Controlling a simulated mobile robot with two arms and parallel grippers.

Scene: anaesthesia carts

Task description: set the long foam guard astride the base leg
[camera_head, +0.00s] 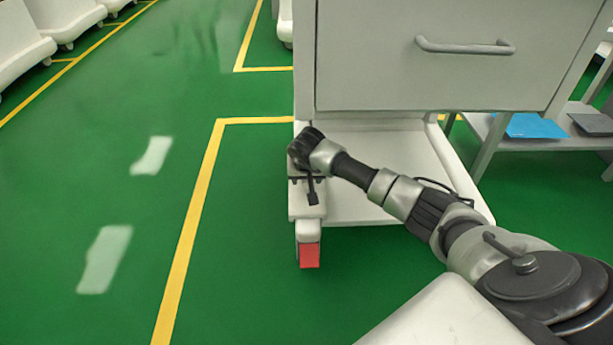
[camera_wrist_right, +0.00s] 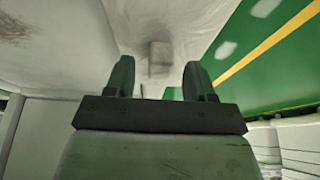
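The cart's base leg (camera_head: 308,208) runs along the left side of the cart's base, pale grey-white, with a red-faced castor (camera_head: 309,255) at its near end. My right gripper (camera_head: 311,190) points down at this leg, close above it; the wrist hides part of the leg. In the right wrist view its fingers (camera_wrist_right: 158,80) are spread apart, with a pale, blurred surface beyond and no object clearly held between them. I cannot make out the long foam guard as a separate thing; a pale cover on the leg cannot be told from the leg. My left gripper is out of view.
The cart's drawer front (camera_head: 385,70) with its grey handle (camera_head: 465,46) overhangs the base plate (camera_head: 400,160). A grey shelf table (camera_head: 545,144) with a blue folder (camera_head: 535,126) stands at right. Green floor with yellow lines (camera_head: 196,215) is clear at left.

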